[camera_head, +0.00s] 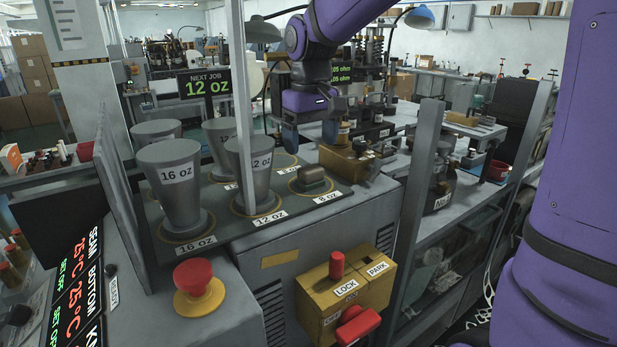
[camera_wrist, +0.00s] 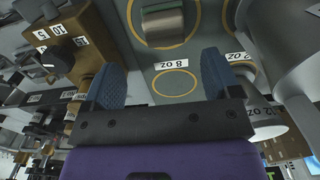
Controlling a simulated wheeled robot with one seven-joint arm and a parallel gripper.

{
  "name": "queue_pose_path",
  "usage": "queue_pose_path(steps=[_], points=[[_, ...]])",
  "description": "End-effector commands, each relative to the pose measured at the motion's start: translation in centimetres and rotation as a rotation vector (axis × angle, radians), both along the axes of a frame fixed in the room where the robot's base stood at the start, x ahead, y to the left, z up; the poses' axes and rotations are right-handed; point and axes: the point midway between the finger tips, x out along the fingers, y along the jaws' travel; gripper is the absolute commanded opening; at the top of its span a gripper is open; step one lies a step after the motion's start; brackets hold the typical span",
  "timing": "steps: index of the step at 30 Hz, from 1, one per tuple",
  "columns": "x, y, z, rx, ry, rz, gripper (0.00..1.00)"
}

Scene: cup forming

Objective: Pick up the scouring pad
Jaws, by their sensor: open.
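The scouring pad (camera_head: 311,174) is a small block with a dull green top. The pad lies beyond the fingertips, untouched.
Grey cone-shaped formers marked 16 oz (camera_head: 172,180) and 12 oz (camera_head: 255,165) stand left of the pad. A grey upright post (camera_head: 241,100) is near them. A brass block (camera_head: 350,160) lies to the right. A red button (camera_head: 196,275) and lock box (camera_head: 345,290) are in front.

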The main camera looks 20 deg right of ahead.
Motion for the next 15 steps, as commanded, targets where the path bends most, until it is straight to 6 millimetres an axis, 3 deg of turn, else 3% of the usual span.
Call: queue_pose_path(steps=[8, 15], points=[[-0.2, 0.1, -2.1, 0.0, 0.0, 0.0, 0.83], [-1.1, 0.5, -5.2, 0.0, 0.003, -0.001, 0.83]])
